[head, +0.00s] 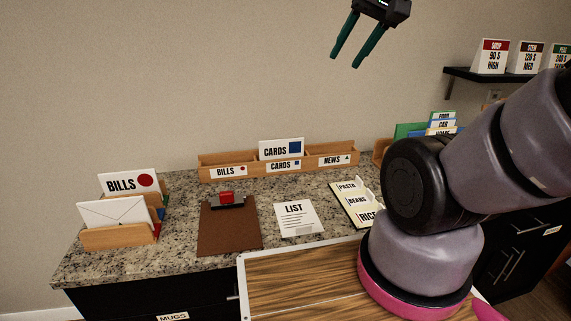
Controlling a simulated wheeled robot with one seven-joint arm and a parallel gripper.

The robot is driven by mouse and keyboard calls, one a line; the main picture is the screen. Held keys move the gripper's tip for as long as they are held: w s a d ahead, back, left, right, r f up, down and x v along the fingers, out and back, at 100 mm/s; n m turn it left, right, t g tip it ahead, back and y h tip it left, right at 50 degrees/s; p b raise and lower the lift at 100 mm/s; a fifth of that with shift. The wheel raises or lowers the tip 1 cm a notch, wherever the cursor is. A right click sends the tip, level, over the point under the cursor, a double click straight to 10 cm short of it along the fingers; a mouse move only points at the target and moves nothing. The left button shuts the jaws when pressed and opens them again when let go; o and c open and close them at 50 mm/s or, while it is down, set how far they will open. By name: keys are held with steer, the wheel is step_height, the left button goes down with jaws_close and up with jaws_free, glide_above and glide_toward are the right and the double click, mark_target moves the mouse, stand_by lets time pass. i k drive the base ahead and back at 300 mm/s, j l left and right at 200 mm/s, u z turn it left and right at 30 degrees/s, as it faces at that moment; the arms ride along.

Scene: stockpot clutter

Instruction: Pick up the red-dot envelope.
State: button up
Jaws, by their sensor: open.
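A white upright piece marked "BILLS" with a red dot (128,183) stands at the back of a small wooden letter holder (119,237) at the left of the granite counter. It looks like the red-dot envelope; its lower part is hidden. A plain white envelope (114,211) stands in front of it in the same holder. Colored pieces show at the holder's right side. My gripper (345,61) is open and empty, high against the wall at the top of the view, well above and to the right of the holder.
A wooden sorter (240,161) at the back has "BILLS", "CARDS" and "NEWS" sections. A "CARDS" piece with a blue square (281,149) stands in its middle. A brown clipboard (229,230), a list sheet (299,219) and a pasta-beans-rice card (356,203) lie in front.

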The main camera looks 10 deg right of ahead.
mark_target(140, 181)
steer(key=k+j, duration=0.35)
steer(key=j, duration=0.15)
steer(key=k+j, duration=0.15)
steer(key=j, duration=0.2)
steer(key=k+j, duration=0.2)
steer(key=j, duration=0.15)
steer(key=i+j, duration=0.1)
steer(key=j, duration=0.25)
steer(key=i+j, duration=0.1)
steer(key=j, duration=0.25)
steer(key=i+j, duration=0.1)
steer(key=j, duration=0.25)
steer(key=i+j, duration=0.25)
steer(key=i, duration=0.25)
